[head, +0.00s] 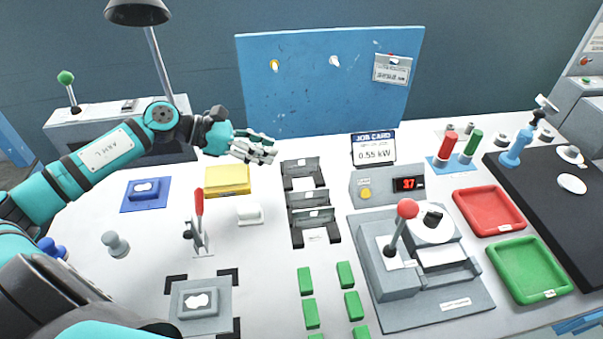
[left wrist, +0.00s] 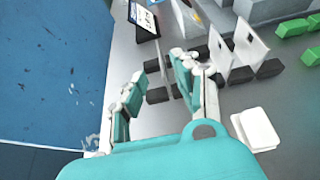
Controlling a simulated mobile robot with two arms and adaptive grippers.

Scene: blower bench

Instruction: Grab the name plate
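My left gripper (head: 262,152) reaches in from the left over the back of the bench, just left of the row of dark holders (head: 303,185). In the left wrist view its fingers (left wrist: 158,95) are spread apart with nothing between them. Thin grey plates stand upright in the holders, and two pale ones (left wrist: 221,50) (left wrist: 249,42) with a hole show in the left wrist view. The farthest holder's black feet (left wrist: 158,95) lie close by the fingers. I cannot tell for certain which plate is the name plate. My right gripper is not in view.
A job card (head: 374,148) stands behind the grey display box (head: 366,188). A white block (head: 248,213) and a yellow block (head: 227,180) lie left of the holders. A red-handled lever (head: 199,218) stands nearer. The blue board (head: 330,85) rises behind.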

